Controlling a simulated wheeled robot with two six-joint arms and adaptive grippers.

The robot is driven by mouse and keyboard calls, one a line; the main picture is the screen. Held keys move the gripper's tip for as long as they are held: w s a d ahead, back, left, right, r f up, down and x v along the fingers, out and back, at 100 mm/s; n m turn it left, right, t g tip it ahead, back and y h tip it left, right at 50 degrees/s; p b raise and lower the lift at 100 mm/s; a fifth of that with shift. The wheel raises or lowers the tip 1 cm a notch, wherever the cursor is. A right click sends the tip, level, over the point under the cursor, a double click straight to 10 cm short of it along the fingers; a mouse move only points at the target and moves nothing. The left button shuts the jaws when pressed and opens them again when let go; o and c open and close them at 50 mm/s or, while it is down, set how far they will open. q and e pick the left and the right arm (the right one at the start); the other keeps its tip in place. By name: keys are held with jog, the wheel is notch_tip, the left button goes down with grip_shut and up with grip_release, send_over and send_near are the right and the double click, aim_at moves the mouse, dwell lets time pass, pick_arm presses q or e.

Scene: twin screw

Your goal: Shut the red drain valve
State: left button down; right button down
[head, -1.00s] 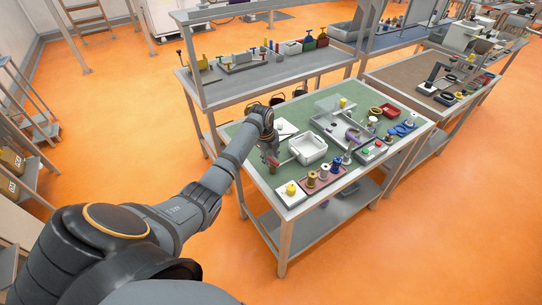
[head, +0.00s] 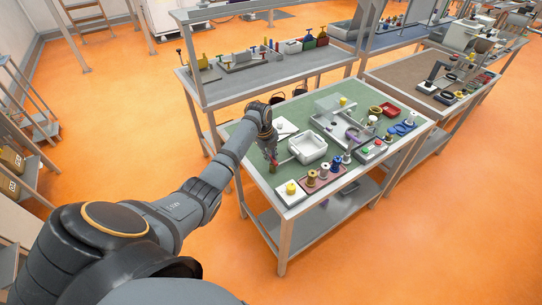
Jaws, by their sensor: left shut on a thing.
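My left gripper (head: 269,148) reaches down over the left part of the green-topped workbench (head: 258,174). It is shut on a small red part, which I take to be the handle of the red drain valve (head: 273,168). Only a little red shows below the fingers; the gripper hides the rest, so I cannot tell the handle's exact angle. A white tray (head: 309,154) stands just right of the gripper. My right gripper is not in view.
A white block with a yellow knob (head: 291,189) and a row of spools (head: 325,171) stand along the bench's front edge. A grey box with buttons (head: 372,150) is further right.

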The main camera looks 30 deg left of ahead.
pick_arm(q)
jog(key=c, duration=1.3)
grip_release()
jog(key=shift+c, duration=0.2)
jog(key=shift+r, duration=0.1)
notch_tip(320, 180, up, 12)
jog(key=s+a, duration=0.1)
jog(key=s, duration=0.1)
jog(key=shift+f, duration=0.2)
jog(key=shift+s, duration=0.1)
